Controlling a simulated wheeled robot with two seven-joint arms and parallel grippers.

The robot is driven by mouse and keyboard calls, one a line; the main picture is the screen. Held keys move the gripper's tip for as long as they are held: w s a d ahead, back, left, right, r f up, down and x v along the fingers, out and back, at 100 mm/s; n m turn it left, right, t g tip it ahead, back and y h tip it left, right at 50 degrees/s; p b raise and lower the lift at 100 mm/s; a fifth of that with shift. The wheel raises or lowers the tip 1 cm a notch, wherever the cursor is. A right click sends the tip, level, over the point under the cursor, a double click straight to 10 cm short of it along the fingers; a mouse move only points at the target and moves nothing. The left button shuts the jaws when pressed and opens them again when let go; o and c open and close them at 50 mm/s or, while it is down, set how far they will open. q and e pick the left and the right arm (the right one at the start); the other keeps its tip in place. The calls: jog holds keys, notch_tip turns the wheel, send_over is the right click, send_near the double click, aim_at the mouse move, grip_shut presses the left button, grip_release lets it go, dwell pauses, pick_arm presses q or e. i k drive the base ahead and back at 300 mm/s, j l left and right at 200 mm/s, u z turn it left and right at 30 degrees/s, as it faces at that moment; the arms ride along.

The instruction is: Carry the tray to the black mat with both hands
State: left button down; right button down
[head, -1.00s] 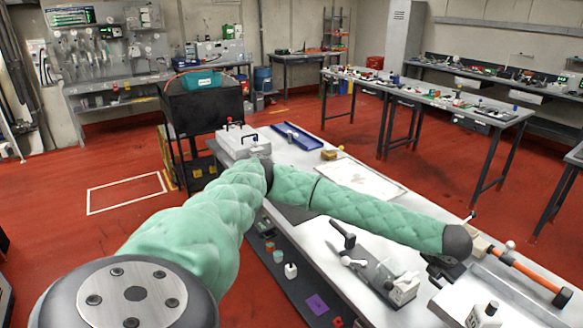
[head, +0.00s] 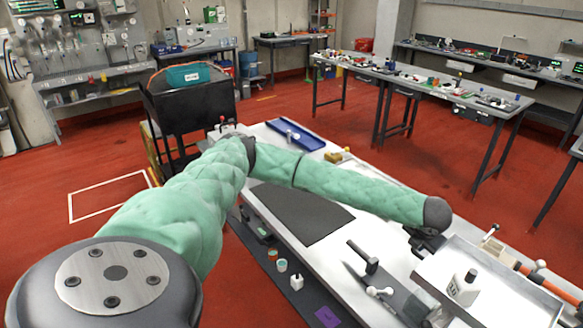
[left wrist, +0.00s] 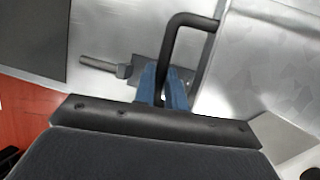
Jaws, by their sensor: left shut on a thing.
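The grey tray (head: 505,290) is at the lower right of the head view, with a white bottle (head: 465,287) on it. My left gripper (head: 428,245) is at the tray's far left corner. In the left wrist view its blue fingers (left wrist: 163,88) are shut on the tray's dark bar handle (left wrist: 168,48), beside the metallic tray surface (left wrist: 265,60). The black mat (head: 300,213) lies flat and bare on the white table, left of the tray and below my left forearm. My right gripper is not in view.
A hammer (head: 365,257) lies on the table between mat and tray. An orange-grip bar (head: 540,282) lies beyond the tray. A blue tray (head: 295,136) and a yellow block (head: 334,157) are at the table's far end. Small containers (head: 282,265) stand along the near side.

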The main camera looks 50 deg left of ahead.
aim_at(300, 202)
jog(key=j, duration=1.3)
jog(key=i+j, duration=0.15)
jog(key=j, duration=2.4)
